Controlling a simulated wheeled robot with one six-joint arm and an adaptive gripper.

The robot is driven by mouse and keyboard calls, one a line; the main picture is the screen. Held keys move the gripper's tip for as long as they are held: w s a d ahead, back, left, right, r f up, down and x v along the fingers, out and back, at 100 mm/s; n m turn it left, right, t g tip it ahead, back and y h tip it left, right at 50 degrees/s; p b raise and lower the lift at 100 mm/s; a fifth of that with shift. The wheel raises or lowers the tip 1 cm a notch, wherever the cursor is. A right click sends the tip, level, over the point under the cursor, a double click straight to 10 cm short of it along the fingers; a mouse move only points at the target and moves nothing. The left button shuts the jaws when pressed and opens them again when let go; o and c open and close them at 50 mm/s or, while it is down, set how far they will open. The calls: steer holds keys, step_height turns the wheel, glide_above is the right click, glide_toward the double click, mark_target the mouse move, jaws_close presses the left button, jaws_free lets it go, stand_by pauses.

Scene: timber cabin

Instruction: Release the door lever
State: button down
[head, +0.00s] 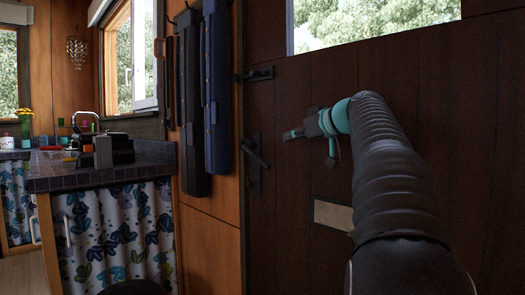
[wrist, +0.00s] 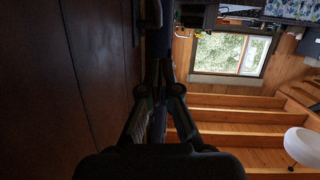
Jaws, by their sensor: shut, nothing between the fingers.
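The door lever (head: 256,155) is a dark handle on a dark plate at the left side of the brown plank door (head: 300,222). It slants down to the right in the head view. My gripper (head: 286,135) is in front of the door, right of and a little above the lever in that view, with a visible gap between them. Its fingers point left and are shut with nothing between them. In the wrist view my gripper (wrist: 158,72) shows its fingertips together.
A dark latch (head: 258,74) sits higher on the door. Dark long garments or bags (head: 217,90) hang left of the door frame. A tiled counter (head: 110,172) with a patterned curtain stands further left. The wrist view shows wooden steps or ledges (wrist: 230,118) and a white round seat (wrist: 304,146).

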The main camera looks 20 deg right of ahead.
steer(key=p, duration=0.1)
glide_above(265, 164)
steer(key=s, duration=0.3)
steer(key=f, duration=0.2)
steer(key=shift+w+f, duration=0.7)
steer(key=shift+f, duration=0.2)
steer(key=shift+w+f, duration=0.7)
steer(key=shift+f, duration=0.2)
